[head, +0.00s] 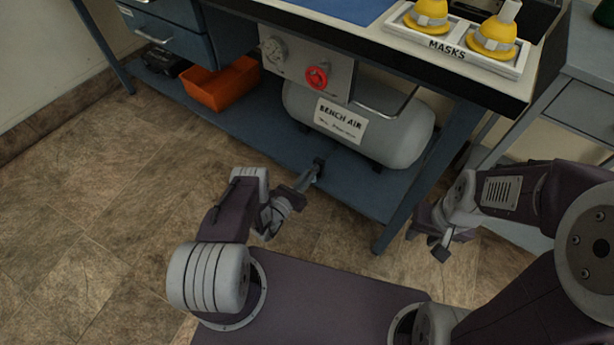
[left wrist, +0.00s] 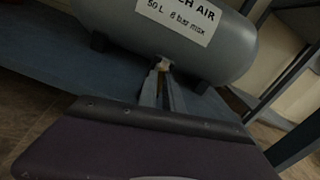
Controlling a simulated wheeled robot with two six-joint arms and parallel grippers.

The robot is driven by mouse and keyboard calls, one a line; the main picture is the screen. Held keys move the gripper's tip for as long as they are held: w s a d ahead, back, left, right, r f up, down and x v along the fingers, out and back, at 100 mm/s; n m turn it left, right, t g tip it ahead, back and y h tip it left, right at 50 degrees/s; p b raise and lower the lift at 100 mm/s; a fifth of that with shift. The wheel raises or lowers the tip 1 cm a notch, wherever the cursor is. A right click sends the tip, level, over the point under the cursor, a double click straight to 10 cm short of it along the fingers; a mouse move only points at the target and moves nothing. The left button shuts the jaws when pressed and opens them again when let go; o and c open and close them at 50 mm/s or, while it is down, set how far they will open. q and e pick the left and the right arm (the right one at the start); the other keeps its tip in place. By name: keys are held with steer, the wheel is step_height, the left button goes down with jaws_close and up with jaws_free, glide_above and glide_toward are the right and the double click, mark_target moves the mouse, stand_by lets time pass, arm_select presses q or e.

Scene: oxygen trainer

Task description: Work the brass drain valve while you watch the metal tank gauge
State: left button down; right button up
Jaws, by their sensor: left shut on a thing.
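The grey tank (head: 388,118) lies on the lower shelf with a "BENCH AIR" label; it also shows in the left wrist view (left wrist: 225,55). The drain valve shows as a small pale brass piece (left wrist: 162,65) under the tank. My left gripper (left wrist: 160,82) is shut on it from the front; in the head view its fingertips (head: 318,166) hide the valve. A round grey dial-like fitting (head: 273,52) sits on the panel above the tank; I cannot read it, nor tell if it is the tank gauge. My right gripper (head: 443,253) hangs away from the tank, jaws unclear.
A red hand wheel (head: 317,77) is on the panel (head: 340,72). An orange bin (head: 222,84) stands on the blue shelf (head: 350,187) at left. A bench leg (head: 420,190) stands between the tank and my right arm. A masks tray (head: 445,52) is above.

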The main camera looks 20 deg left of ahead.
arm_select(q)
steer(key=m, duration=0.2)
steer(key=shift+m, duration=0.3)
steer(key=c, duration=1.5)
jaws_free()
steer(key=p+v, duration=0.4)
steer(key=v, duration=0.5)
